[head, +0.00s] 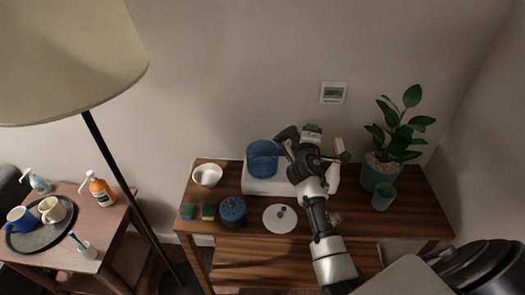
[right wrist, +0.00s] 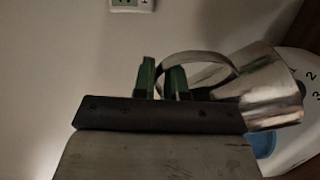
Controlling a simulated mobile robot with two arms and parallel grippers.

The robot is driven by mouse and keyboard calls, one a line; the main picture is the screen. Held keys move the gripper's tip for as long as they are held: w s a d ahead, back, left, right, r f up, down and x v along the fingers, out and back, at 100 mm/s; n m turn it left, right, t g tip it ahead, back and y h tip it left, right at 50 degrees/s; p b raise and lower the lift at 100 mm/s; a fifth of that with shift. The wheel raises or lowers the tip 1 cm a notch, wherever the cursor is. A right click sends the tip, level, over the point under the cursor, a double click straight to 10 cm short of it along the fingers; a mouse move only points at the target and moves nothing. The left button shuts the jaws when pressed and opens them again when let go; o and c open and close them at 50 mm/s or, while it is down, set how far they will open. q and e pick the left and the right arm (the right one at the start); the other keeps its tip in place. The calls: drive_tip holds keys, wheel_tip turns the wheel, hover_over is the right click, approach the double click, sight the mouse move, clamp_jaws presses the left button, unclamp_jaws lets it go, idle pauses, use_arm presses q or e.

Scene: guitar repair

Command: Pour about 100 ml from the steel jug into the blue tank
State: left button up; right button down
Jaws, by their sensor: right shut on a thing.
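The blue tank (head: 263,158) is open-topped and stands on a white base (head: 262,187) on the wooden table. My right gripper (head: 309,136) is just right of the tank, above the table. In the right wrist view its green fingers (right wrist: 162,80) are shut on the loop handle of the steel jug (right wrist: 268,88). The jug looks tilted, and its contents cannot be seen. In the head view the jug is mostly hidden by the gripper, with a dark metallic part (head: 287,134) beside the tank. Whether liquid is flowing cannot be told. My left gripper is out of view.
A white bowl (head: 207,175), sponges (head: 187,211), a dark blue round container (head: 232,211) and a white disc (head: 280,218) lie left and front. A potted plant (head: 380,176) and green cup (head: 382,196) stand right. A floor lamp (head: 125,175) stands left.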

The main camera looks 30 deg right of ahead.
idle(0.8)
drive_tip(key=s+d+f+m+b, duration=0.2)
drive_tip(key=s+d+m+b, duration=0.1)
drive_tip(key=s+d+m, duration=0.2)
drive_tip(key=shift+d+m+t, duration=0.2)
drive_tip(key=shift+m+t, duration=0.1)
drive_tip(key=shift+m, duration=0.9)
drive_tip(key=shift+s+a+f, duration=0.1)
idle(0.3)
